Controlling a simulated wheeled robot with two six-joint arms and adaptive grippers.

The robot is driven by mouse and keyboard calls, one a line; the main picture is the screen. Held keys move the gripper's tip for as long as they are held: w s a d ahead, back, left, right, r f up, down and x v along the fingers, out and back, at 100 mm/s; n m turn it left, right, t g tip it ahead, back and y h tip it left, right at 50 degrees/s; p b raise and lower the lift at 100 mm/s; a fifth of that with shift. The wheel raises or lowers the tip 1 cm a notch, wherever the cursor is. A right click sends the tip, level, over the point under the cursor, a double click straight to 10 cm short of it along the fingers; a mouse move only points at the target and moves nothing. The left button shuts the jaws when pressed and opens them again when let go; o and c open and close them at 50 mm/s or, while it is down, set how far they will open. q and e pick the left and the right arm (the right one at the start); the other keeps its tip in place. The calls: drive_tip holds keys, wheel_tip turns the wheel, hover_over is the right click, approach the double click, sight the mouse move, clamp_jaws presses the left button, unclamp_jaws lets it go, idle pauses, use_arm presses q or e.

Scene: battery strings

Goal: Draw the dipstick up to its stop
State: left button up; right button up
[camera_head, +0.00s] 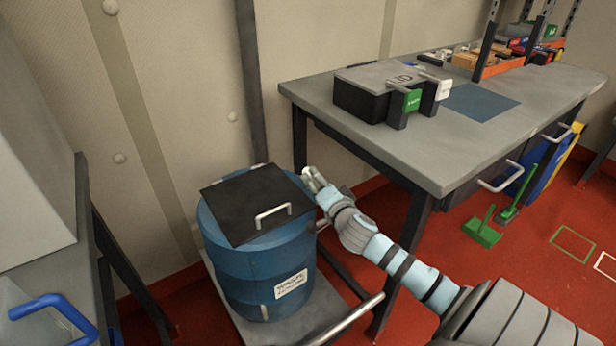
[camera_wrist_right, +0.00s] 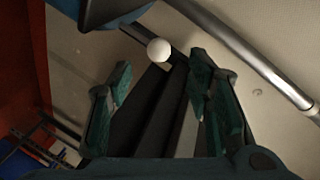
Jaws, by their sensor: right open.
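A blue drum (camera_head: 255,262) with a label stands on a cart, and a black square lid (camera_head: 258,203) with a pale handle lies on top of it. My right gripper (camera_head: 312,180) is beside the drum's upper right edge. In the right wrist view my right gripper (camera_wrist_right: 160,68) is open, and a white round knob (camera_wrist_right: 158,50) shows at or just beyond the gap between its fingertips. I take the knob for the dipstick's top; its stem cannot be made out. I cannot tell whether the fingers touch it. My left gripper is not in view.
A grey workbench (camera_head: 450,150) stands to the right, with a black box (camera_head: 372,92) on it. The cart's metal push bar (camera_head: 345,318) is in front of the drum. A wall is close behind. A pale bar (camera_wrist_right: 245,50) crosses the right wrist view.

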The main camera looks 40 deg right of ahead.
sight(310, 176)
drive_tip(key=x, duration=0.2)
drive_tip(key=b+x, duration=0.1)
drive_tip(key=x, duration=0.3)
drive_tip(key=shift+w+f+b, duration=0.1)
drive_tip(key=shift+f+b, duration=0.2)
drive_tip(key=shift+b, duration=0.05)
drive_tip(key=shift+w+d+f, duration=0.1)
drive_tip(key=shift+w+d, duration=0.15)
drive_tip(key=shift+w, duration=0.25)
drive_tip(key=shift+w+d, duration=0.15)
drive_tip(key=shift+w, duration=0.3)
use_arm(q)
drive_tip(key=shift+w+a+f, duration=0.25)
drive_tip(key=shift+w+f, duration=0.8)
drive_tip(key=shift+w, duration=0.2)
use_arm(e)
clamp_jaws()
